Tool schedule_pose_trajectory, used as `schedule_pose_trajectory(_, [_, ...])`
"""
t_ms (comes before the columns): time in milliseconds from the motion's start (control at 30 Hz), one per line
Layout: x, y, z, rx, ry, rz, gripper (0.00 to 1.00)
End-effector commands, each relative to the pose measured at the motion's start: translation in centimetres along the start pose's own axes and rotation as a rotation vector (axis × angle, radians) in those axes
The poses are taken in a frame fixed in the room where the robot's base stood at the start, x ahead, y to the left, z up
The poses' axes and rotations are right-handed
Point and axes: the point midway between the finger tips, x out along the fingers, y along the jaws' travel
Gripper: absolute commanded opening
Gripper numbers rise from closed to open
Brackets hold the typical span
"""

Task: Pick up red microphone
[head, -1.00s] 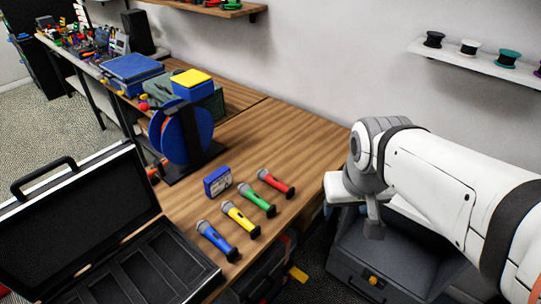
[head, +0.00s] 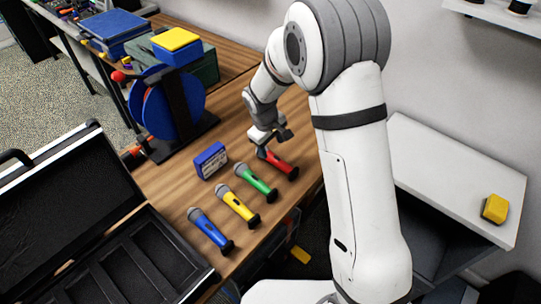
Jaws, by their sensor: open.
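The red microphone (head: 281,164) lies on the wooden table, the farthest back in a diagonal row of microphones. My gripper (head: 268,143) is open just above its head end. The gripper hides the microphone's grey head, and I cannot tell whether the fingers touch it. The red body and dark tail end show to the right of the gripper.
Green (head: 257,182), yellow (head: 237,205) and blue (head: 211,231) microphones lie nearby. A blue box (head: 210,161) stands left of the green one. An open black case (head: 115,262) is at the left. A blue reel (head: 170,105) stands behind.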

Motion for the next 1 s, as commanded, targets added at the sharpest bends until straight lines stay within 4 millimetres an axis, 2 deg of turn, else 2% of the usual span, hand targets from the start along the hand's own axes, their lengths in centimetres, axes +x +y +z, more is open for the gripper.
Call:
schedule_pose_trajectory(333, [3.5,-0.7,-0.2,-0.022,-0.001,-0.001,0.56])
schedule_pose_trajectory(600, [7.1,-0.7,-0.1,-0.026,0.002,-0.001,0.56])
schedule_pose_trajectory(900, [7.7,-0.8,-0.2,-0.026,0.003,0.000,0.56])
schedule_pose_trajectory(1000, [7.7,-0.8,-0.2,-0.027,0.003,0.000,0.48])
